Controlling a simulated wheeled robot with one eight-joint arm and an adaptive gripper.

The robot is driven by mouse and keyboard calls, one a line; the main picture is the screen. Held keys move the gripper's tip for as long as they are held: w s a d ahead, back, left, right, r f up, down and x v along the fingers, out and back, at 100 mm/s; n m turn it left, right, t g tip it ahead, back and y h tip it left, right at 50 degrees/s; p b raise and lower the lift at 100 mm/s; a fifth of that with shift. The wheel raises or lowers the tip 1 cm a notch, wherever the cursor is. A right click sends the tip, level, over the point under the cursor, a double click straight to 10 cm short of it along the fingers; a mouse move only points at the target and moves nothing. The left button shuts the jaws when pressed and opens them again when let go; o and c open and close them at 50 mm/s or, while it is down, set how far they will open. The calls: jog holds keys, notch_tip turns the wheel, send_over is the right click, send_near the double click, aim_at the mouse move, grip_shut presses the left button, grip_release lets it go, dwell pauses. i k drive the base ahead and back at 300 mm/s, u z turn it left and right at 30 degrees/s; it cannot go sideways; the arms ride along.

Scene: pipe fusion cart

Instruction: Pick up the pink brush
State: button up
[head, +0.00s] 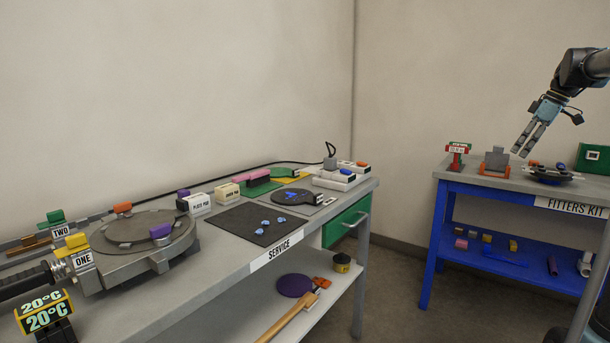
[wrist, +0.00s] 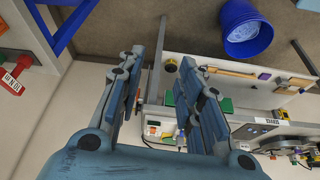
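A long pink block-like piece (head: 251,174), which looks like the pink brush, lies at the back of the grey service bench (head: 225,262) in the head view. A green piece (head: 262,188) is beneath or just in front of it; I cannot tell how they join. I cannot make the pink piece out in the wrist view. My gripper (head: 529,142) is high at the right, above the fitters kit table and far from the pink piece. In the wrist view my gripper (wrist: 168,72) has its fingers spread with nothing between them.
A white PLATE WIPE box (head: 199,204), a cream box (head: 227,193) and a dark mat (head: 252,222) surround the pink piece. A black cable runs behind it. The blue-framed fitters kit table (head: 484,185) stands right, across a floor gap. A blue bin (wrist: 245,28) shows in the wrist view.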

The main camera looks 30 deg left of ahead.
aim_at(254, 179)
jog(key=i, duration=2.65)
jog(key=u, duration=3.05)
jog(key=i, duration=0.55)
jog(key=u, duration=0.2)
